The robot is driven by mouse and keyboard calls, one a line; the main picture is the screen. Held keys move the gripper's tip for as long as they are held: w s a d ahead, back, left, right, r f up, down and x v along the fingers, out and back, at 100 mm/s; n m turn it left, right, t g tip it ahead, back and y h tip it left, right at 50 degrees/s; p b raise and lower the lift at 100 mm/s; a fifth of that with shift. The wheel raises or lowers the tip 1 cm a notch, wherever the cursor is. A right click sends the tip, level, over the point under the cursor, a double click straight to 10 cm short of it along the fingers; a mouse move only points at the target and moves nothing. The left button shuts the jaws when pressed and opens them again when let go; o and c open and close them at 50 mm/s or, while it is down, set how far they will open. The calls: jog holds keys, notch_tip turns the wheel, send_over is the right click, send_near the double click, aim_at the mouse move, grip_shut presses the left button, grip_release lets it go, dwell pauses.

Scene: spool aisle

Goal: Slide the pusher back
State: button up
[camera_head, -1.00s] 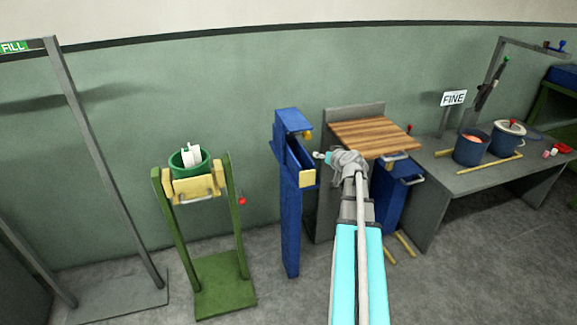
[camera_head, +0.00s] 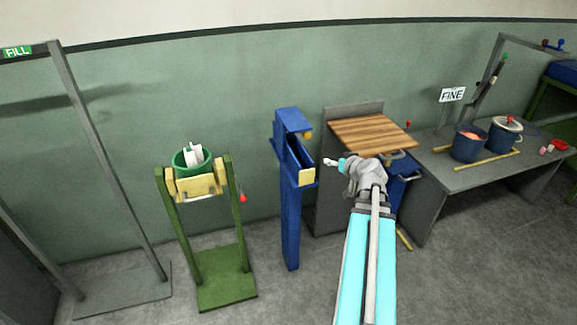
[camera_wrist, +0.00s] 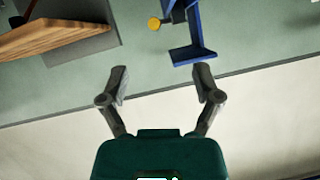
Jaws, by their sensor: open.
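The blue post stand (camera_head: 289,215) stands left of my gripper in the head view. It has a slanted trough, a pale yellow plate (camera_head: 307,176) at its front and a round yellow knob (camera_head: 308,134) under its top bracket. I cannot tell for sure which part is the pusher. My gripper (camera_head: 328,161) is just right of the stand, apart from it and small in this view. In the wrist view my gripper (camera_wrist: 161,75) is open with nothing between the fingers. The yellow knob (camera_wrist: 154,24) and blue bracket (camera_wrist: 190,52) lie beyond the fingertips.
A wooden board (camera_head: 372,132) on a grey cabinet stands close behind my arm. A green stand (camera_head: 225,270) holding a green pot (camera_head: 193,163) is at left. A grey table (camera_head: 470,178) with blue pots (camera_head: 470,146) is at right. Floor between the stands is clear.

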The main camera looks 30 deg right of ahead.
jog(key=w+a+n+g+y+p, duration=0.1)
jog(key=w+a+g+y+p, duration=0.1)
jog(key=a, duration=0.6)
jog(key=w+a+n+g+y+p, duration=0.1)
jog(key=w+a+g+p, duration=0.1)
jog(key=a, duration=0.6)
jog(key=shift+r+y+p, duration=0.4)
jog(key=shift+r+p, duration=0.05)
jog(key=shift+p, duration=0.4)
jog(key=s+a+f+n+g+h+p, duration=0.1)
jog(key=s+a+g, duration=0.3)
jog(key=a, duration=0.8)
jog(key=s+a+f+n+g+h+p, duration=0.1)
jog(key=s+a+g, duration=0.3)
jog(key=a, duration=0.8)
jog(key=shift+f+g, duration=0.7)
jog(key=shift+f, duration=0.15)
jog(key=shift+a, duration=0.1)
